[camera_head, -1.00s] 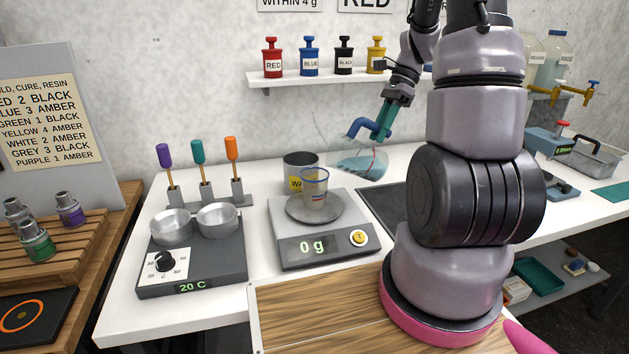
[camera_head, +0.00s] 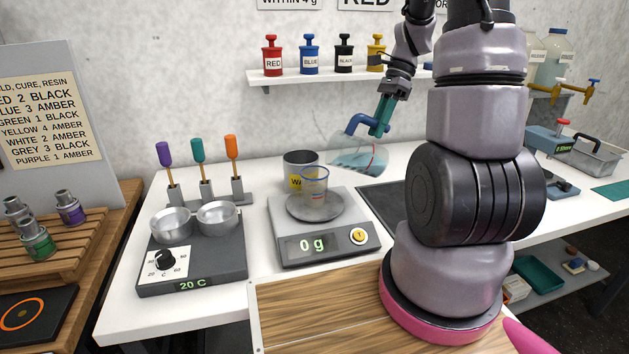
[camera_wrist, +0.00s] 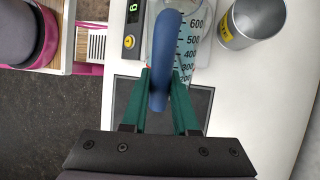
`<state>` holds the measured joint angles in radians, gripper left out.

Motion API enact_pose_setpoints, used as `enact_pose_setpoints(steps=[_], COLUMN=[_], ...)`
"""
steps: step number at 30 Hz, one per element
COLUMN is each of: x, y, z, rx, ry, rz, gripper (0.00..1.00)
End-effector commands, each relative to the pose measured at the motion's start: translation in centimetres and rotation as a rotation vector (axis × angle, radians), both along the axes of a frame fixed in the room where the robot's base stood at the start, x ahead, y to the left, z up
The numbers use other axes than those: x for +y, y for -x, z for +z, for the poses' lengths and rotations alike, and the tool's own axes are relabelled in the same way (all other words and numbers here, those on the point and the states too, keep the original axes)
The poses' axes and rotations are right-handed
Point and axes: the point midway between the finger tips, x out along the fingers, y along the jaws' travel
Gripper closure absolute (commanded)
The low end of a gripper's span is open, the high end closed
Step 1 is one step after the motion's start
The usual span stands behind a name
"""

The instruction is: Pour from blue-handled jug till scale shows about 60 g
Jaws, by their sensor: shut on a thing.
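The clear jug (camera_head: 362,158) holds a pale blue-green liquid and is tilted, its mouth toward the left. My gripper (camera_head: 379,128) is shut on its blue handle (camera_head: 358,123); the green fingers also show around the handle in the wrist view (camera_wrist: 160,95). The jug's markings (camera_wrist: 190,50) show in the wrist view. The scale (camera_head: 298,250) reads 0 g. A small clear cup (camera_head: 314,185) with a blue rim stands on the scale's round pan (camera_head: 331,211). The jug is up and to the right of the cup. I see no stream of liquid between them.
A grey metal can (camera_head: 300,160) with a yellow label stands just behind the scale. A hot plate (camera_head: 190,268) with two metal pans is to the left. A dark mat (camera_head: 385,203) lies to the right of the scale. A shelf (camera_head: 310,78) with pigment bottles hangs above.

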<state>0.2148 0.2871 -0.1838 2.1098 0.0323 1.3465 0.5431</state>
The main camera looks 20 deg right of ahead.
Motion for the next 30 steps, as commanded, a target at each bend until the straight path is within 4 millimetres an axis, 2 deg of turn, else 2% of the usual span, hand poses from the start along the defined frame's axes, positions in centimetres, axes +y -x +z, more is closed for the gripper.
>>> enact_pose_setpoints(steps=[30], x=[0.63], y=[-0.03], z=[0.83], rx=[0.002], ry=[0.060], rz=[0.000], gripper=[1.00])
